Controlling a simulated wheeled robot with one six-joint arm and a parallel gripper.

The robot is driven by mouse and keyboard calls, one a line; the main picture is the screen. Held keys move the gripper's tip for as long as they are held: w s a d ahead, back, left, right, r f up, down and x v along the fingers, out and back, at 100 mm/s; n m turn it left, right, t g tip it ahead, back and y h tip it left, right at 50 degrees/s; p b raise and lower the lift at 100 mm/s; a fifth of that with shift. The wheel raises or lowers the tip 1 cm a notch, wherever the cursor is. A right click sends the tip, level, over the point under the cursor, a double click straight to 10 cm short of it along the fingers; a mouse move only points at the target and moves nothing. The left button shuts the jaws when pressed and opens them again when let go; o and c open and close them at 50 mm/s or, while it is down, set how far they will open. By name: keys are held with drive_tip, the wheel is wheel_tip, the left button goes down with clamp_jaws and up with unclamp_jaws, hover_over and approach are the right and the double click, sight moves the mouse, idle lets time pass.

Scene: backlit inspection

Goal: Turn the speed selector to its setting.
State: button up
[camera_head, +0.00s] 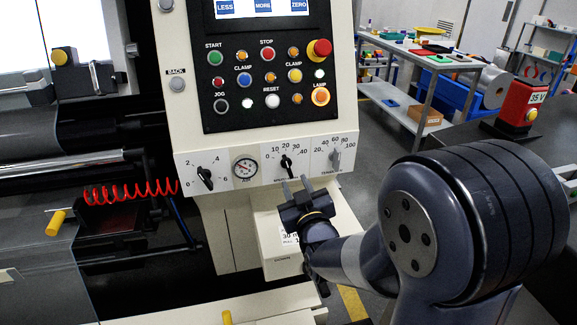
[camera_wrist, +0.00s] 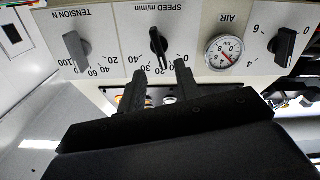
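The speed selector (camera_head: 287,166) is a black knob on the white dial strip, labelled in m/min with a scale up to 40. In the wrist view, which shows the panel upside down, the knob (camera_wrist: 158,44) points roughly at 20. My gripper (camera_head: 296,183) is just below the knob in the head view, its two fingers apart. In the wrist view the fingertips (camera_wrist: 160,70) lie on either side of the knob's line, short of it, with nothing between them. They appear not to touch the knob and partly cover the scale.
The tension knob (camera_head: 335,158) is right of the speed selector; the air gauge (camera_head: 245,168) and another black knob (camera_head: 205,177) are left. The button panel (camera_head: 267,80) with a red emergency stop (camera_head: 320,49) is above. A cream box (camera_head: 283,245) sits below.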

sight(289, 169)
drive_tip(key=w, duration=0.3)
drive_tip(key=w+a+p, duration=0.1)
drive_tip(key=w, duration=0.3)
drive_tip(key=shift+w+a, duration=0.1)
drive_tip(key=shift+a, duration=0.1)
clamp_jaws()
